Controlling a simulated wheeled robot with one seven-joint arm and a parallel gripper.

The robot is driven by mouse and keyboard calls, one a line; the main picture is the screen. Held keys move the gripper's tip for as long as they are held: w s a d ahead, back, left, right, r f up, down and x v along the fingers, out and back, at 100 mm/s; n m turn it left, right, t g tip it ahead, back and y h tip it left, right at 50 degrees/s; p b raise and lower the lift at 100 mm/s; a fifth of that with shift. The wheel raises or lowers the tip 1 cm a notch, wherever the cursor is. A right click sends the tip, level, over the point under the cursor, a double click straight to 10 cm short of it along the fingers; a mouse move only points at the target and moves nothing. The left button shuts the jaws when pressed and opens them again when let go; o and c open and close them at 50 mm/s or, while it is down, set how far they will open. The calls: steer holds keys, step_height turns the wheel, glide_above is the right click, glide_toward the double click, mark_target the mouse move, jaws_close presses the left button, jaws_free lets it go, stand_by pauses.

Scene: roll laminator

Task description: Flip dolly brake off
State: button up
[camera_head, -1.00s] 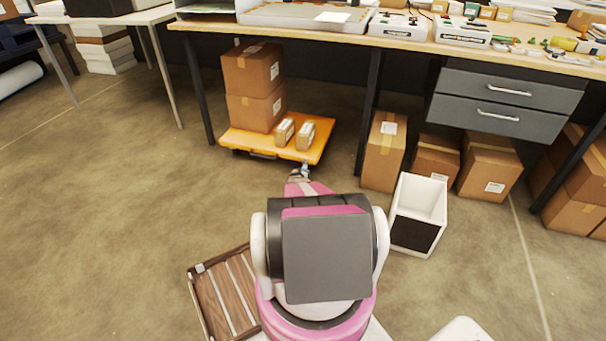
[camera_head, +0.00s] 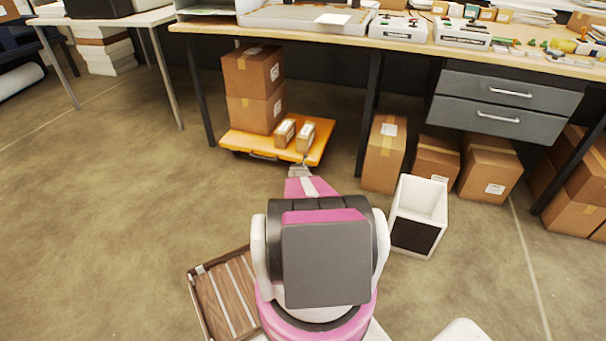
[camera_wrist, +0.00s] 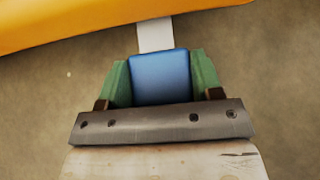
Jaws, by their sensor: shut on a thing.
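The orange dolly (camera_head: 272,146) stands on the floor under the workbench, and its edge crosses the top of the wrist view (camera_wrist: 70,22). A blue brake pedal (camera_wrist: 160,78) sticks out from beneath that edge on a pale grey stem (camera_wrist: 156,34). My gripper (camera_wrist: 163,80) has its green fingers on either side of the blue pedal and is shut on it. In the head view my gripper (camera_head: 300,170) is small at the dolly's front right edge, and the pedal is hidden there.
Two stacked cartons (camera_head: 255,90) and two small boxes (camera_head: 295,134) ride on the dolly. A workbench leg (camera_head: 369,100) and a carton (camera_head: 385,152) stand to its right. A white bin (camera_head: 419,213) and a wooden crate (camera_head: 226,297) flank my arm. Floor at left is clear.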

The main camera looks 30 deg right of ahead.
steer(key=shift+r+g+y, duration=0.3)
steer(key=shift+r, duration=0.4)
steer(key=shift+w+d+r, duration=0.15)
steer(key=shift+d+r, duration=0.05)
steer(key=shift+r, duration=0.6)
steer(key=o, duration=1.3)
steer(key=v, duration=1)
steer(key=shift+a+r, duration=0.2)
steer(key=shift+r, duration=0.1)
